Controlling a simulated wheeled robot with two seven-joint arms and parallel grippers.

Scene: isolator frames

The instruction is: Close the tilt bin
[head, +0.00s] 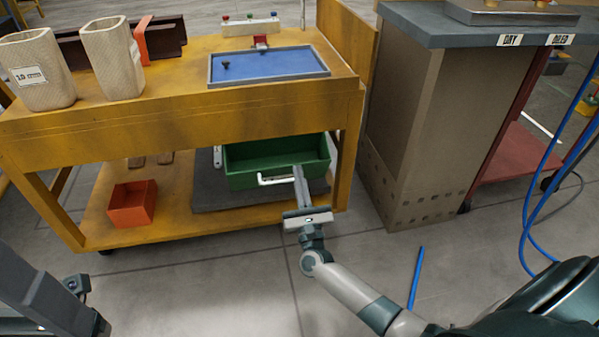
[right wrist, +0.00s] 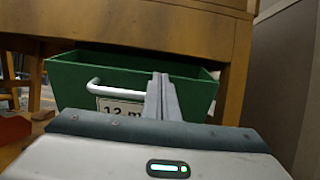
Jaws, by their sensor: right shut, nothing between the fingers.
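The green tilt bin (head: 246,179) sits on the lower shelf of the yellow cart, tipped forward with its top open. It has a white bar handle (head: 275,180) on its front. The right wrist view shows the bin (right wrist: 73,91), its handle (right wrist: 108,87) and a label reading "12 m", partly hidden by my fingers. My right gripper (head: 298,172) is shut and empty in front of the bin, at the right end of the handle. I cannot tell whether the fingers touch the bin. My left gripper does not show.
The yellow cart's top (head: 180,88) overhangs the bin, and a cart leg (head: 349,150) stands just right of it. An orange box (head: 132,204) lies left on the lower shelf. A brown cabinet (head: 415,130) stands at right. The floor in front is mostly clear.

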